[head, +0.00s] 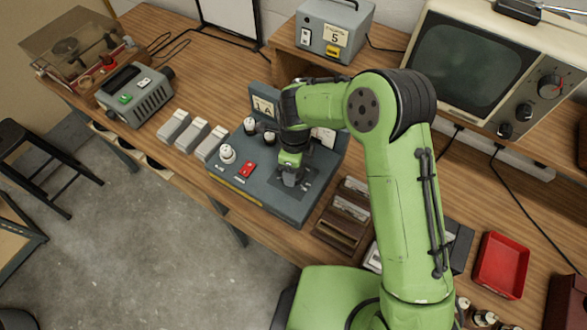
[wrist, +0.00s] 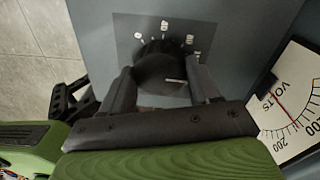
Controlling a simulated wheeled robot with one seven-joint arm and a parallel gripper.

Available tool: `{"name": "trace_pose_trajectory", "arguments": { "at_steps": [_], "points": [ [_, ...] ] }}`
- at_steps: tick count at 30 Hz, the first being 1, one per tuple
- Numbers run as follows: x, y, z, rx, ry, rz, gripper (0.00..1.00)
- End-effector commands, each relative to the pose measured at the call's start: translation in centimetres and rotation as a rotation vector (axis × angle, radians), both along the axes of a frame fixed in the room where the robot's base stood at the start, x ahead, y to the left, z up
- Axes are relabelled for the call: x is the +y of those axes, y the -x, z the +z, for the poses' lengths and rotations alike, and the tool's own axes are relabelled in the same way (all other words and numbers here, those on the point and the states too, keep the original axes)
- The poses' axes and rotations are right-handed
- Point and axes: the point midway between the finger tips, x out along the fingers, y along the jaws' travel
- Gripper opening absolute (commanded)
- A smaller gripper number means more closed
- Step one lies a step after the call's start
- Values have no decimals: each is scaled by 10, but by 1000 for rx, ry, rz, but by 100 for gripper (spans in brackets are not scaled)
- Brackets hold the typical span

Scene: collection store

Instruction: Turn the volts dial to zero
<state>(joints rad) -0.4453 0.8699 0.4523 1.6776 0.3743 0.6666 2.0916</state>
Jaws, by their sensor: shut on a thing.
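The volts dial (wrist: 160,66) is a dark round knob on a dark plate with small white marks, too small to read surely. A short pale line shows on its face, pointing right in the wrist view. My gripper (wrist: 162,76) is shut on the dial, one finger on each side. In the head view my gripper (head: 290,177) reaches down to the right part of the blue-grey console (head: 222,176) and hides the dial. The volts meter (wrist: 288,98) shows at the right of the wrist view, with its red needle between the printed 200 and 100.
The console also bears a red switch (head: 245,168), a white knob (head: 227,153) and an amps-type meter (head: 264,106). Grey blocks (head: 192,132) stand to its left, a wooden rack (head: 342,215) to its right. A red tray (head: 501,265) lies at the right.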

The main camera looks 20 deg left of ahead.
Motion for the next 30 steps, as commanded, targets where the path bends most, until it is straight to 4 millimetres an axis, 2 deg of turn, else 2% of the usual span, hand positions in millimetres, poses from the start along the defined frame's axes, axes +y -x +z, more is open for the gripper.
{"name": "trace_pose_trajectory", "arguments": {
  "at_steps": [6, 15, 30],
  "points": [
    [1, 0, -1, -3, -2, 178, 31],
    [1, 0, 0, -3, -1, 343, 31],
    [1, 0, 1, -2, 0, 409, 31]
  ]
}}
